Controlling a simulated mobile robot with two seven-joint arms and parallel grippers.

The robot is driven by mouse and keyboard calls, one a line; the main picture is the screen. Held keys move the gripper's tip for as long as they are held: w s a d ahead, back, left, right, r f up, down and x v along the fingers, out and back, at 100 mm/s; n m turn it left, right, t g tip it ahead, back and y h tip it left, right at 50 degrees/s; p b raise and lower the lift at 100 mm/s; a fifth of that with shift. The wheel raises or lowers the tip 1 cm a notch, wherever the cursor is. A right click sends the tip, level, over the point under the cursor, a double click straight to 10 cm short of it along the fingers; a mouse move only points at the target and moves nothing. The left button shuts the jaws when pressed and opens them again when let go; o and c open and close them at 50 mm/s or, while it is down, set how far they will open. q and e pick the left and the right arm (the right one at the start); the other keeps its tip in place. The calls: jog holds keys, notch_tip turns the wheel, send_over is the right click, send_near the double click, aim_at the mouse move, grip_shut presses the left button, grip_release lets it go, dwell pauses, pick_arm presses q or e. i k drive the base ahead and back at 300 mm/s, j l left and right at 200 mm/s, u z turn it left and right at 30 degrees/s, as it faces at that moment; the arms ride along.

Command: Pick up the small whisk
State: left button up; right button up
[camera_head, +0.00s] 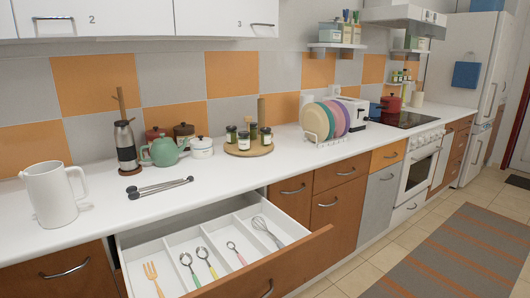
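A small wire whisk (266,231) lies in the rightmost compartment of the open drawer (318,243). Its wire loops point toward the back left and its handle toward the front right. Nothing covers it. Neither of my grippers is in view.
Other drawer compartments hold a fork (153,277), two spoons with coloured handles and a small pink-handled utensil (236,252). Dark tongs (160,188) lie on the white counter (225,183) above. A white jug (50,195), teapot (164,151) and jar tray (249,150) stand there.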

aim_at(280, 244)
jog(key=u, duration=0.4)
jog(key=k+j+u, duration=0.1)
jog(key=u, duration=0.3)
jog(key=j+u, duration=0.2)
jog(key=u, duration=0.15)
jog(key=z, duration=1.25)
jog(key=i+l+u, duration=0.35)
jog(key=l, duration=0.3)
jog(key=i+l+u, duration=0.35)
jog(key=l, duration=0.4)
jog(key=i, duration=0.05)
